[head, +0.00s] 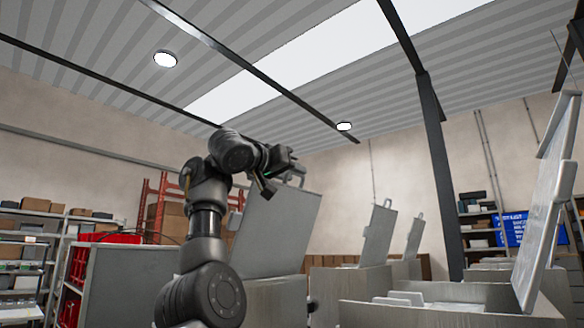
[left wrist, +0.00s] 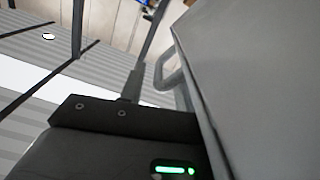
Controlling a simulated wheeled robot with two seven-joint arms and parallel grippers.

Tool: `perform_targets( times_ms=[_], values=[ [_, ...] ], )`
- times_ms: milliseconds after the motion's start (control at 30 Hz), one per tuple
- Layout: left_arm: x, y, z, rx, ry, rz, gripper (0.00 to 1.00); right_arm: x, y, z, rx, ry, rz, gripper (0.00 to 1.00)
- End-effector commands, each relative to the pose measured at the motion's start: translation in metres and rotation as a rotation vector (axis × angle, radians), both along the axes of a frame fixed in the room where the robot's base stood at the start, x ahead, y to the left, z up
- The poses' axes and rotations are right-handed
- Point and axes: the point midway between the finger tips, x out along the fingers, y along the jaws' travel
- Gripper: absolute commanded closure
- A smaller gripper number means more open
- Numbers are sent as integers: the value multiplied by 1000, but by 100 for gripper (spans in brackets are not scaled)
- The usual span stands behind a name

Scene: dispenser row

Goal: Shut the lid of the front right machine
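In the head view, the near machine (head: 450,300) at the right has its pale lid (head: 547,200) standing open, tilted a little back to the right. Another near machine (head: 268,298), left of it, has its big grey lid (head: 280,235) raised and leaning. My left gripper (head: 277,177) is at the top edge of that left lid, close to its handle (head: 299,170). In the left wrist view, the lid face (left wrist: 250,70) fills the right and the handle (left wrist: 172,72) shows beside a finger. Whether they touch is unclear. My right gripper is not in view.
Two farther machines have raised lids (head: 379,235) (head: 414,237). A grey cabinet (head: 130,285) and shelves with boxes (head: 40,235) stand at the left. The space above the machines is open.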

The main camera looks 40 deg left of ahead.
Motion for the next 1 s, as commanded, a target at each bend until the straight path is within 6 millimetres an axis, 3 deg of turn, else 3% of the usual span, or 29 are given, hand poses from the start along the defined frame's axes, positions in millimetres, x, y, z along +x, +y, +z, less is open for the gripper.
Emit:
perform_targets(
  times_ms=[167, 400, 600, 767, 1000],
  values=[
    [0, 0, 0, 0, 0, 0, 68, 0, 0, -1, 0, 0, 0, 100],
    [0, -1, 0, 1, 0, -1, 99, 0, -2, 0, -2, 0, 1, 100],
    [0, -5, 0, 2, 0, -2, 100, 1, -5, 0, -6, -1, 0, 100],
    [-1, 2, 1, -10, 1, 1, 100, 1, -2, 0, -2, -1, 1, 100],
    [-11, 36, 11, -99, -4, 20, 100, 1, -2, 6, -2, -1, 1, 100]
  ],
)
